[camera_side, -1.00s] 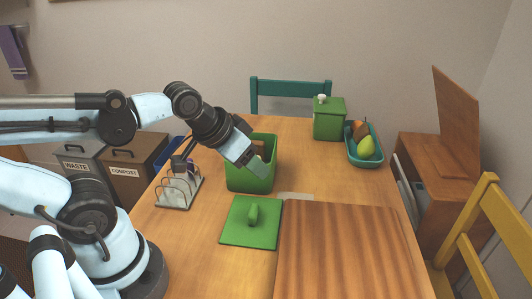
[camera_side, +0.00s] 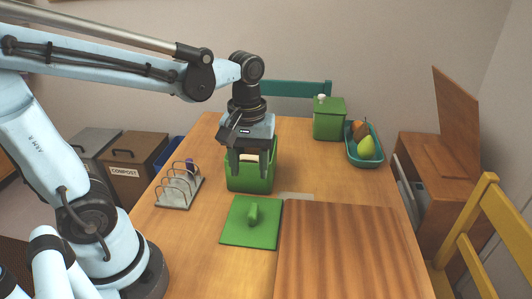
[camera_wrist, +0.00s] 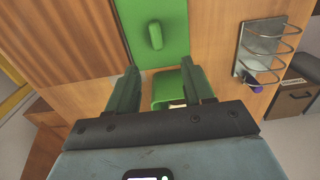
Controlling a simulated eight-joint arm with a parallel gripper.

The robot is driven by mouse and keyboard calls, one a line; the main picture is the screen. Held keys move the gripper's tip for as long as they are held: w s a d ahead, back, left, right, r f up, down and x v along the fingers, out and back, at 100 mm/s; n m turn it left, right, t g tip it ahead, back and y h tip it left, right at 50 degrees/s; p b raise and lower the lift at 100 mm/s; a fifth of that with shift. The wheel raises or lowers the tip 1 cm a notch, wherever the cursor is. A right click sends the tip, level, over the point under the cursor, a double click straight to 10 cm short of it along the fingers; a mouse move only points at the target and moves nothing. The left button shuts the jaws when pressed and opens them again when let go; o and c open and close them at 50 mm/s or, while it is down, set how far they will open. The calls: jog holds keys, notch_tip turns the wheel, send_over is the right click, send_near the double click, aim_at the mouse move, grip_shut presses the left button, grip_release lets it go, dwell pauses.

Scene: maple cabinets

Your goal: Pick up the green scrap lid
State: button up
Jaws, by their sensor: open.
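The green scrap lid (camera_side: 235,230) is a flat square plate with an upright green handle (camera_side: 253,214), lying on the table left of the striped board. It also shows in the wrist view (camera_wrist: 172,50), beyond my fingertips. My gripper (camera_side: 250,171) points down with its jaws open and empty. In the side view it overlaps the open green bin (camera_side: 250,188) and hides part of it. In the wrist view my gripper (camera_wrist: 161,74) has the bin (camera_wrist: 167,90) showing between its fingers. The gripper is apart from the lid.
A wire rack (camera_side: 180,187) stands left of the bin. A large striped wooden board (camera_side: 345,250) lies right of the lid. A lidded green canister (camera_side: 329,122) and a teal tray (camera_side: 364,158) with fruit are at the back right. A yellow chair (camera_side: 475,220) is at right.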

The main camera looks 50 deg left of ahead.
send_over(253, 209)
jog(key=shift+a+f, duration=0.15)
jog(key=shift+f, duration=1.45)
jog(key=shift+a+f, duration=0.15)
jog(key=shift+f, duration=1.4)
jog(key=shift+d+f, duration=0.2)
jog(key=shift+f, duration=0.75)
jog(key=shift+d+f, duration=0.15)
jog(key=shift+f, duration=1.5)
grip_shut()
